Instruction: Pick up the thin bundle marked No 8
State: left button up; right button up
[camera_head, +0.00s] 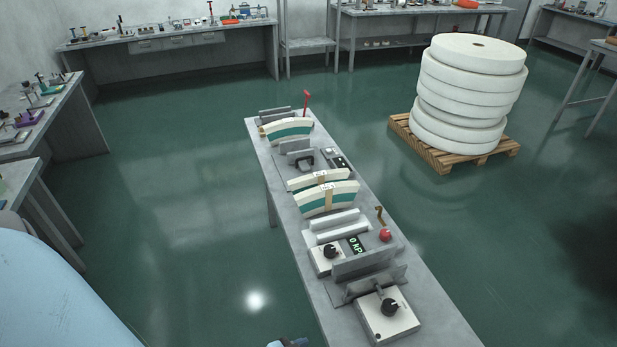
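Several curved cream bundles stand on the narrow grey bench (437,306). The far bundle (287,131) has a green band. The middle bundle (303,183) is partly hidden behind the near bundle, so its thickness is hard to judge. The near bundle (312,202) has green sides and a tan strip. Small white tags show on top of the middle and near bundles, but their marks are too small to read, so I cannot tell which is No 8.
A control box with a green display (355,245), a red knob (385,235) and a dial box (388,318) sit nearer on the bench. A pallet (443,163) holds stacked white rolls (466,95) at right. Green floor is open left of the bench.

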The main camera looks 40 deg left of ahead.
aim_at(297, 185)
jog(key=i+j, duration=0.1)
jog(key=j, duration=0.45)
jog(key=i+j, duration=0.1)
jog(key=j, duration=0.45)
jog(key=i+j, duration=0.1)
jog(key=j, duration=0.45)
jog(key=i+j, duration=0.15)
jog(key=j, duration=0.4)
